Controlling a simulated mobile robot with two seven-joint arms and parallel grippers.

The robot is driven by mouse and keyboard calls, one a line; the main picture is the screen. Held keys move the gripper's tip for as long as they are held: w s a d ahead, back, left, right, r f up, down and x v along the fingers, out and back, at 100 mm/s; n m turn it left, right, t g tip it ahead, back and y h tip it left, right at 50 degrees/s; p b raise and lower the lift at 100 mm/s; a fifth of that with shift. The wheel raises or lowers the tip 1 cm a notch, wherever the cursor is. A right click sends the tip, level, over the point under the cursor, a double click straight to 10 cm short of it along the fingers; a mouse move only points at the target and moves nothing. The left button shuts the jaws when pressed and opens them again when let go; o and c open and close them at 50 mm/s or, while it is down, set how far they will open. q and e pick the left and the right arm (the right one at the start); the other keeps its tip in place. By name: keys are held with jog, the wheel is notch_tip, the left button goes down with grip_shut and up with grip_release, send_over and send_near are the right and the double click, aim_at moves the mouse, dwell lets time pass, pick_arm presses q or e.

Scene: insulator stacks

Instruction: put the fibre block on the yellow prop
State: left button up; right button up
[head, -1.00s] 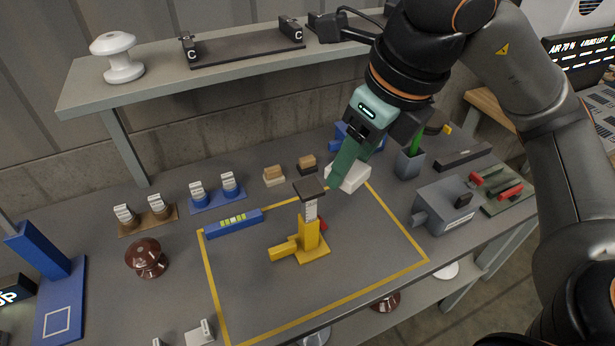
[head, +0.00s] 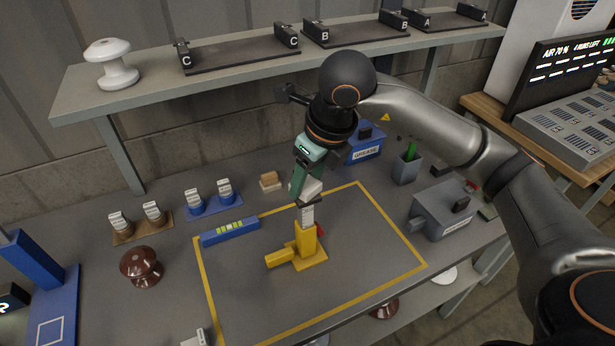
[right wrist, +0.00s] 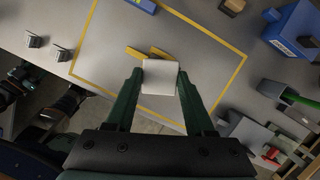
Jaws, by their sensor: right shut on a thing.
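The yellow prop (head: 308,240) stands upright inside the yellow taped outline, with a foot to the left and a marked scale up its neck. My right gripper (head: 303,188) is shut on the white fibre block (head: 313,189), just over the top of the prop. In the right wrist view the block (right wrist: 159,77) sits between the two green fingers and partly covers the yellow prop (right wrist: 134,53). My left gripper is not in view.
A blue level (head: 230,230) lies on the outline's back left corner. A small tan-topped block (head: 270,181) and a blue grease box (head: 362,148) stand behind. The outlined area's front is clear.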

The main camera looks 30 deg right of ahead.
jog(key=shift+f, duration=0.1)
jog(key=shift+f, duration=0.15)
jog(key=o, duration=1.3)
jog(key=shift+r, duration=0.4)
jog(key=p+v, duration=0.1)
jog(key=v, duration=1)
jog(key=shift+s+r, duration=0.15)
jog(key=shift+r, duration=0.2)
jog(key=shift+s, duration=0.1)
